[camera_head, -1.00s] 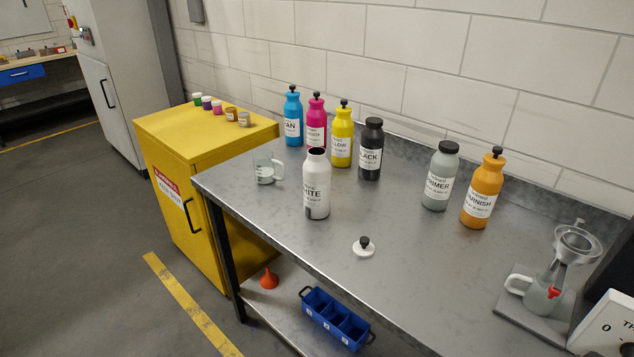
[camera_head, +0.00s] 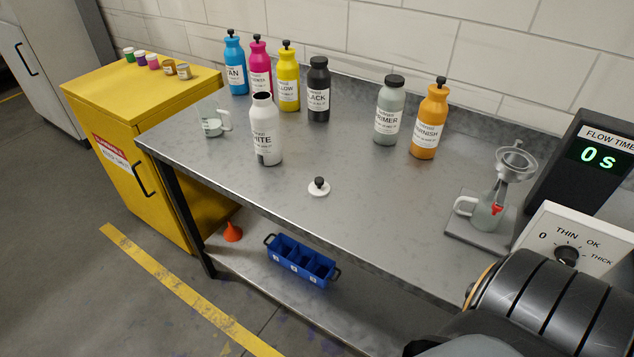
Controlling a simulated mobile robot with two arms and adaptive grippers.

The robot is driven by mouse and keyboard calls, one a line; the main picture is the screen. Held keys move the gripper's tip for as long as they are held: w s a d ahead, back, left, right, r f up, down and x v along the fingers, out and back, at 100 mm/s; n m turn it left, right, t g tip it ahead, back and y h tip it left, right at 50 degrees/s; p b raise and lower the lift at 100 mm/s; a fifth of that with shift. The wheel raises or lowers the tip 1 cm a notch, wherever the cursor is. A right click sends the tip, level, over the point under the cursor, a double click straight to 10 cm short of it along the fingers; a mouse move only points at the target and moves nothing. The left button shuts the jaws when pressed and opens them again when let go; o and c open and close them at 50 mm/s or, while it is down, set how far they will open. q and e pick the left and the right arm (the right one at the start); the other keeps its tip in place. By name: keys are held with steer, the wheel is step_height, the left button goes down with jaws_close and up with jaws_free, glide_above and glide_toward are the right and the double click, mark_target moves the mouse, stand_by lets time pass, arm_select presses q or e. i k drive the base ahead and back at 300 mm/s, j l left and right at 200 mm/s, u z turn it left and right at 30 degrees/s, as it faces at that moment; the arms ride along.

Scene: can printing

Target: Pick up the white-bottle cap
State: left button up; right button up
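The white-bottle cap (camera_head: 319,188) is a small white disc with a black knob. It lies on the bare metal table (camera_head: 360,215) near the front edge. The white bottle (camera_head: 266,130) stands upright and open-topped, behind and to the left of the cap. A dark, ribbed part of my own body shows at the bottom right, but no fingertips are visible. Neither gripper is in the picture, so nothing of their hold can be seen.
Capped cyan, magenta, yellow, black (camera_head: 318,90), primer (camera_head: 389,110) and varnish (camera_head: 429,122) bottles stand at the back. A beaker (camera_head: 213,123) is at the left. A funnel stand (camera_head: 490,205) and gauge box (camera_head: 570,245) are at the right. The table around the cap is clear.

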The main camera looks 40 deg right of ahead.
mark_target(318, 188)
steer(key=i+j, duration=0.1)
steer(key=i, duration=0.25)
steer(key=i+j+z, duration=0.25)
steer(key=i+z, duration=0.2)
steer(key=i+j+z, duration=0.45)
